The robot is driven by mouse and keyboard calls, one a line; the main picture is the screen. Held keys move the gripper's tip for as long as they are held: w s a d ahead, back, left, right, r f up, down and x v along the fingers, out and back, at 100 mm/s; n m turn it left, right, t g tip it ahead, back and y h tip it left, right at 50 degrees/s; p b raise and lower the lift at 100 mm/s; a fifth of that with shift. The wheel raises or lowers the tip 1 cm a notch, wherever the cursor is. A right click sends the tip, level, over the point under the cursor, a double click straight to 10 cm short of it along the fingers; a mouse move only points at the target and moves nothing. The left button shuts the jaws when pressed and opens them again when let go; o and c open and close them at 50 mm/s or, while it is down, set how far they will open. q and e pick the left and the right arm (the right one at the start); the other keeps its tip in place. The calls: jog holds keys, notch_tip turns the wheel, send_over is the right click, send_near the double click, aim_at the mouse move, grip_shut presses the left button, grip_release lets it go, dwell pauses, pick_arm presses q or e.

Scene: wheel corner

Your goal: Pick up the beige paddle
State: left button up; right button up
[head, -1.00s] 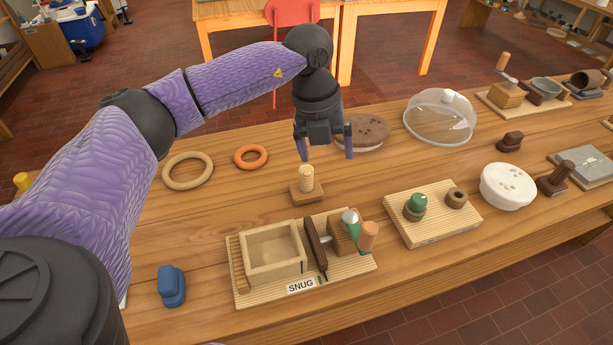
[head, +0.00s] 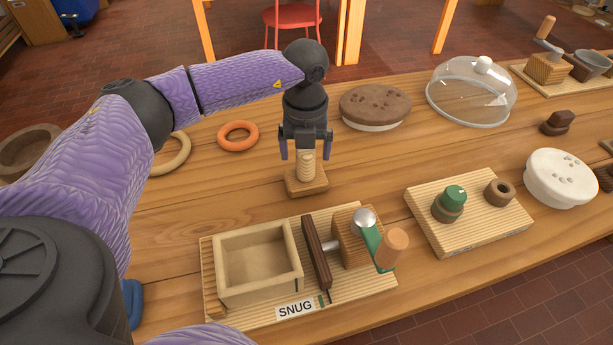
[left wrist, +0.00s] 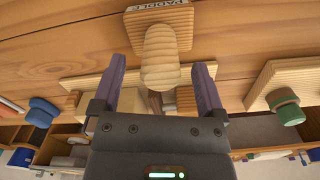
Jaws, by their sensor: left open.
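The beige paddle (head: 306,168) is a rounded, ridged upright piece on a small wooden base (head: 307,187) on the table. In the left wrist view the paddle (left wrist: 160,58) points between the two fingers, and its base (left wrist: 158,22) bears a label that seems to read PADDLE. My left gripper (head: 306,155) is directly over it, pointing down, with one purple finger on each side of the paddle's top. The fingers are open and gaps show on both sides of the paddle. My right gripper is not in view.
To the right is a board with a green knob (head: 455,195). An orange ring (head: 238,136), a brown-topped disc (head: 374,103) and a clear dome (head: 472,90) lie around.

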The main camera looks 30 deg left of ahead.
pick_arm(q)
notch_tip(320, 180, down, 3)
jog(key=shift+r, duration=0.2)
jog(key=c, duration=0.3)
grip_shut()
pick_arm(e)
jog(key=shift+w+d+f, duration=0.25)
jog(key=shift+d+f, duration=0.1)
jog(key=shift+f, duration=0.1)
pick_arm(q)
jog(key=shift+r, duration=0.1)
notch_tip(320, 180, up, 9)
jog(key=p, duration=0.2)
jog(key=shift+r+p, duration=0.1)
jog(key=shift+p, duration=0.3)
jog(key=shift+r, duration=0.45)
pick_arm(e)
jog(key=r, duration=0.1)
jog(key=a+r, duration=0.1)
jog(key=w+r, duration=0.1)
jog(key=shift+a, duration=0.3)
